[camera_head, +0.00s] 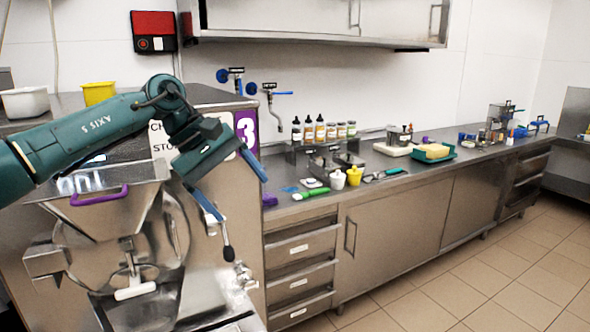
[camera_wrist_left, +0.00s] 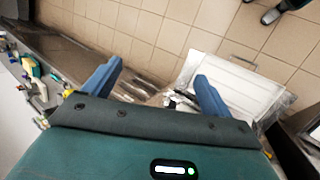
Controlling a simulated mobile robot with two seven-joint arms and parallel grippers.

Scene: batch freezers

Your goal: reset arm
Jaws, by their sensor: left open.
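My left arm comes in from the left in the head view, a green arm raised in front of the batch freezer (camera_head: 80,240). My left gripper (camera_head: 240,190) is open, with its blue fingers pointing down and to the right beside the freezer's front. In the left wrist view the two blue fingers of the left gripper (camera_wrist_left: 155,85) stand wide apart with nothing held between them. Beyond the fingers lie a pale tray-like surface (camera_wrist_left: 235,85) and the tiled floor. My right gripper does not show in either view.
The freezer has a purple handle (camera_head: 100,195) and a black-knobbed lever (camera_head: 228,253). A steel counter (camera_head: 330,205) runs to the right with bottles (camera_head: 320,130), a yellow cup (camera_head: 354,176) and a green tray (camera_head: 433,152). Wall cabinets (camera_head: 320,20) hang above. The tiled floor (camera_head: 480,270) at right is clear.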

